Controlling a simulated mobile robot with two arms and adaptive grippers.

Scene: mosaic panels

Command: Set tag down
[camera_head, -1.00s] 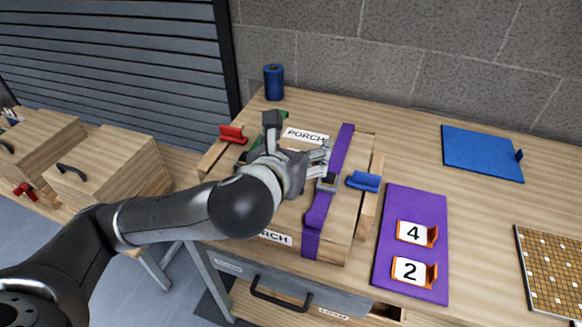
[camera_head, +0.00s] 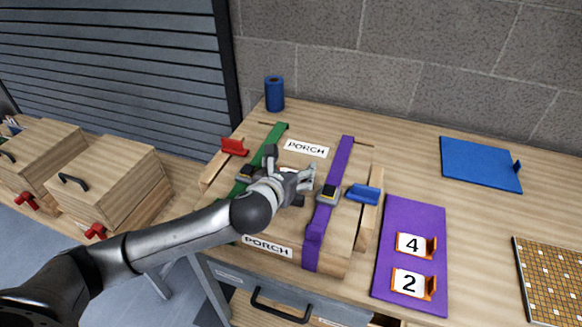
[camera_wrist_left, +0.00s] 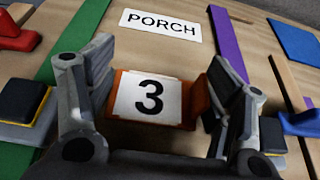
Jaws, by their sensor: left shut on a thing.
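My left gripper (camera_wrist_left: 155,105) is shut on an orange tag with a white face marked 3 (camera_wrist_left: 148,97). In the head view, the left gripper (camera_head: 305,181) is over the lid of a wooden case (camera_head: 280,222), between its green strap (camera_head: 270,143) and purple strap (camera_head: 334,172). The tag is mostly hidden by the gripper there. A PORCH label (camera_head: 306,148) lies on the lid beyond the gripper, and it also shows in the wrist view (camera_wrist_left: 161,25). I cannot tell whether the tag touches the lid. My right gripper is not in view.
A purple mat (camera_head: 412,217) right of the case bears orange tags marked 4 (camera_head: 411,244) and 2 (camera_head: 408,282). Red (camera_head: 233,147) and blue (camera_head: 362,194) clamps flank the case. The table between is clear.

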